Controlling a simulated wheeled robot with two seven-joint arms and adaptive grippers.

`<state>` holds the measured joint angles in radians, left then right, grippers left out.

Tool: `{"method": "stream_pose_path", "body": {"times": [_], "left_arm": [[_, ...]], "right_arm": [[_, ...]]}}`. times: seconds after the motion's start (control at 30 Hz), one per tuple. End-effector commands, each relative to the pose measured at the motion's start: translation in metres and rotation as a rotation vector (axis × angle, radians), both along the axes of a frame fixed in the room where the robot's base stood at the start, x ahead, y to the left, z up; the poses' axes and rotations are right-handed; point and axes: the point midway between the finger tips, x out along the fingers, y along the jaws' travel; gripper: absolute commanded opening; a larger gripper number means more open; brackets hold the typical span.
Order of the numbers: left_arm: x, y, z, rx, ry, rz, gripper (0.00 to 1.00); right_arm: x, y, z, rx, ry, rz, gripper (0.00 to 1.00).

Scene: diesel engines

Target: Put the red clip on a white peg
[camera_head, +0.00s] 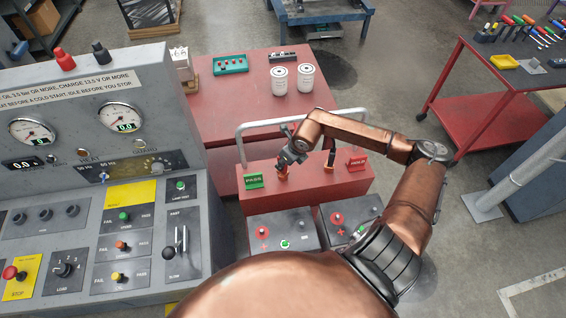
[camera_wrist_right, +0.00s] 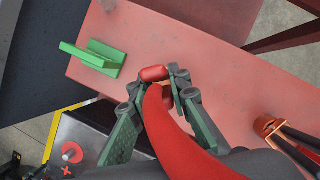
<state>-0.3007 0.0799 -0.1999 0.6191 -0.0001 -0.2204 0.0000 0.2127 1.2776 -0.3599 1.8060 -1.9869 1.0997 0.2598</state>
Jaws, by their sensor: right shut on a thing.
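My right gripper (camera_head: 288,160) is over the left part of the red box with the metal handle. In the right wrist view, its fingers (camera_wrist_right: 158,88) are closed around the red clip (camera_wrist_right: 165,120), whose long curved red body runs toward the lower edge. In the head view only a small orange-red bit of the clip (camera_head: 282,172) shows below the fingers. I cannot make out a white peg in either view. My left gripper is not in view.
A green PASS sign (camera_head: 254,181) and a red HOLD sign (camera_head: 357,161) stand on the red box (camera_head: 310,185). A second clip with black handles (camera_wrist_right: 268,127) is right of the gripper. Two batteries (camera_head: 282,232) are in front. White filters (camera_head: 279,79) stand on the table behind.

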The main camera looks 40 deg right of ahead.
Motion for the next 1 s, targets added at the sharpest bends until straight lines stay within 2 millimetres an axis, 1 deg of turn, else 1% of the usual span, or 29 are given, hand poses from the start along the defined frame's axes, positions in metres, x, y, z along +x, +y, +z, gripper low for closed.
{"method": "stream_pose_path", "body": {"times": [0.07, 0.1, 0.4, 0.63, 0.77, 0.87, 1.0], "left_arm": [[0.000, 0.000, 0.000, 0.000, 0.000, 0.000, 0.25], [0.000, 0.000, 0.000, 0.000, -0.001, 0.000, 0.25], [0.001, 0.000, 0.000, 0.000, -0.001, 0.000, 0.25], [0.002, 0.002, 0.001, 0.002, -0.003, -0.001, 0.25], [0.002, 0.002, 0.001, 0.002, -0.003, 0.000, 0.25], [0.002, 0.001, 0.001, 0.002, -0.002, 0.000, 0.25], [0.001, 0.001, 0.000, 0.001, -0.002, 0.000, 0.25]], "right_arm": [[0.001, 0.000, 0.001, 0.000, -0.002, 0.000, 0.00], [0.001, 0.000, 0.001, 0.000, -0.002, 0.000, 0.17], [0.000, 0.000, 0.001, 0.000, -0.001, 0.000, 0.37], [-0.001, -0.001, 0.000, 0.000, 0.002, -0.001, 0.37], [-0.003, -0.002, 0.006, -0.002, 0.000, -0.001, 0.37], [-0.008, -0.003, 0.019, -0.004, 0.000, 0.001, 0.37], [-0.019, -0.005, 0.045, -0.005, 0.000, 0.000, 0.37]]}}
